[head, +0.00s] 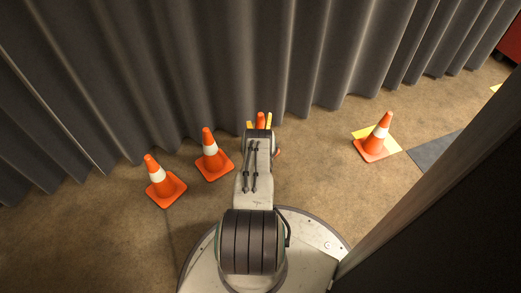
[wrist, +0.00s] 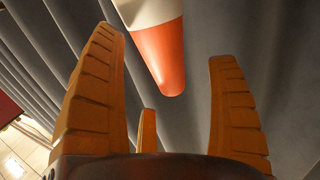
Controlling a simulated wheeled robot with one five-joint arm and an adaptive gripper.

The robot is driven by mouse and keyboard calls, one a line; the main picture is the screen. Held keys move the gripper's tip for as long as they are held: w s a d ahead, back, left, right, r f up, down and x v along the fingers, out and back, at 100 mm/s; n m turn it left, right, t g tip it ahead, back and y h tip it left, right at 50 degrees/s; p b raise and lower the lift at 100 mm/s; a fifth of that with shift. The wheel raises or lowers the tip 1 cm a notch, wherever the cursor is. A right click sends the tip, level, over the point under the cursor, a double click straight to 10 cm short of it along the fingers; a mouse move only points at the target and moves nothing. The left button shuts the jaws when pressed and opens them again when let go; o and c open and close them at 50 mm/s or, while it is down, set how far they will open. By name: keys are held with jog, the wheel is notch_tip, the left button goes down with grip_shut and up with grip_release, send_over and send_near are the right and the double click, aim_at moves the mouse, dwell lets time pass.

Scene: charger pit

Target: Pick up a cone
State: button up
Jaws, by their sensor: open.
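My gripper (head: 262,124) is open, its yellow-orange fingers spread. In the wrist view the open gripper (wrist: 165,46) has an orange cone with a white band (wrist: 162,60) between its fingertips, with visible gaps on both sides. The cone's narrow end points toward the palm. In the head view only the orange top of this cone (head: 261,117) shows between the fingers; my arm hides the rest. Two more orange-and-white cones stand upright to the left, one nearer (head: 212,163) and one farther left (head: 165,188). Another cone (head: 377,148) stands at the right.
A grey pleated curtain (head: 200,60) runs along the back, close behind the cones. A dark panel (head: 450,220) fills the right foreground. A yellow floor patch (head: 361,131) lies by the right cone. Brown floor (head: 325,170) is clear between my arm and that cone.

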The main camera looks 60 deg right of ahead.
jog(key=shift+b+x, duration=1)
jog(key=shift+b, duration=0.15)
jog(key=shift+w+d+b, duration=0.2)
jog(key=shift+d+b, duration=0.2)
jog(key=shift+b, duration=0.05)
jog(key=shift+c, duration=0.5)
jog(key=c, duration=1.1)
jog(key=shift+r, duration=0.1)
jog(key=shift+c, duration=0.5)
